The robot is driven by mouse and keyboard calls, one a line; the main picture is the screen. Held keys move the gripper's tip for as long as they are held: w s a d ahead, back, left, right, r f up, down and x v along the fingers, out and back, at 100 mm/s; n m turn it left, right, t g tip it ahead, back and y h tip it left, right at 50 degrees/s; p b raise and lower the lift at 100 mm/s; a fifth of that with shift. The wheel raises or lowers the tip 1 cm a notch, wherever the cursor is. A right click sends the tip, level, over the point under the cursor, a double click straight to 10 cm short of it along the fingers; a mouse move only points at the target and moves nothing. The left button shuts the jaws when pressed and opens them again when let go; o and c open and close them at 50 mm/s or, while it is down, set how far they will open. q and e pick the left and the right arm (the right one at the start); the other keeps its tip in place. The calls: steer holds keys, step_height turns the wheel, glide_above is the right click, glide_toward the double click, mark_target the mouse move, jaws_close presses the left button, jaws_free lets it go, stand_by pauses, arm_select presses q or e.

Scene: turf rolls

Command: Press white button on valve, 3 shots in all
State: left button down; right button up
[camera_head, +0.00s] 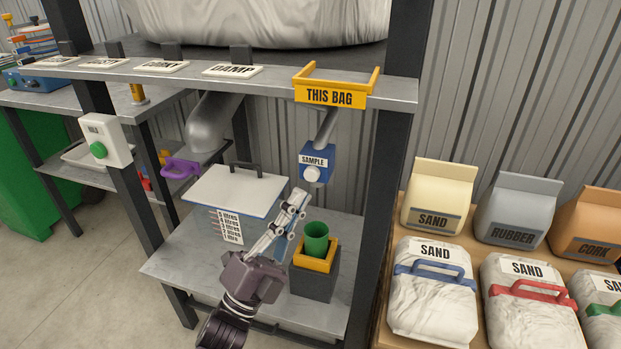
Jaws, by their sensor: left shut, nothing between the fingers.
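The blue valve (329,160) marked SAMPLE hangs below the shelf on a grey pipe. Its round white button (311,174) is on the front face and in clear view. My left gripper (298,196) reaches up from the bottom, shut and empty. Its fingertips are just below and left of the button; a small gap shows in the picture, though depth is hard to judge. A green cup (315,238) stands upright in a yellow-rimmed grey holder (312,284) below the valve, right of my gripper. My right gripper is not in view.
A lidded white container (235,190) with a litre scale stands behind and left of my gripper. A box with a green button (98,149) is on the left post. A dark post (378,200) and sand bags (433,290) are to the right.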

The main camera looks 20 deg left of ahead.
mark_target(312, 174)
arm_select(q)
steer(key=shift+w, duration=1.75)
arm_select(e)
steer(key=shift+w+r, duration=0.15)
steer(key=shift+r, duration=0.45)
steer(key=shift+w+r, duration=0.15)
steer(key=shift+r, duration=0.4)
arm_select(q)
steer(key=shift+w, duration=0.15)
steer(key=shift+w+b, duration=0.25)
steer(key=shift+b, duration=0.05)
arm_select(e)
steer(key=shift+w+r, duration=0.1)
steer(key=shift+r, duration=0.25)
